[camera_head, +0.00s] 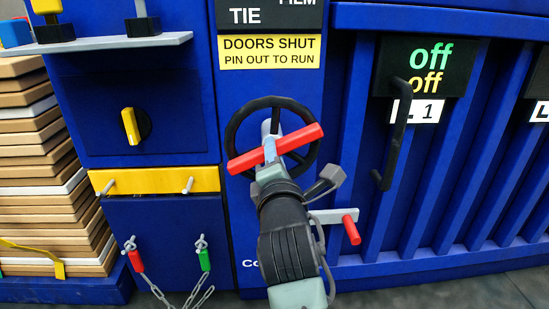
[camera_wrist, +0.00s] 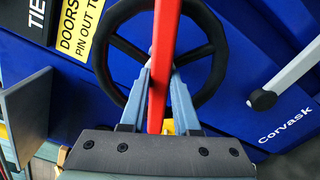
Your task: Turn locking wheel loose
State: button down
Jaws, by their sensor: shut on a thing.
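The black locking wheel (camera_head: 231,126) is mounted on the blue machine front, below the yellow "DOORS SHUT PIN OUT TO RUN" label. A red bar (camera_head: 300,140) lies across the front of the wheel, tilted up to the right. My gripper (camera_head: 270,150) is in front of the wheel and shut on the red bar near its middle. In the wrist view the red bar (camera_wrist: 166,50) runs between the two fingers of my gripper (camera_wrist: 160,85), with the wheel (camera_wrist: 214,60) behind it. My gripper and arm hide the lower part of the wheel in the head view.
A lever with a red grip (camera_head: 351,229) sticks out right of my arm. A black door handle (camera_head: 396,135) is further right. A grey shelf (camera_head: 100,45), a yellow knob (camera_head: 130,126) and chained red and green pins (camera_head: 204,259) are left. Stacked boards (camera_head: 40,150) stand at far left.

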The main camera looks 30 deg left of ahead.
jog(key=n+p, duration=0.1)
jog(key=n, duration=1)
jog(key=shift+p, duration=0.4)
jog(key=c, duration=0.6)
grip_release()
jog(key=shift+c, duration=0.2)
jog(key=shift+s+d, duration=0.1)
jog(key=p+v, duration=0.3)
jog(key=v, duration=0.9)
jog(key=shift+s+d, duration=0.2)
jog(key=shift+s, duration=0.1)
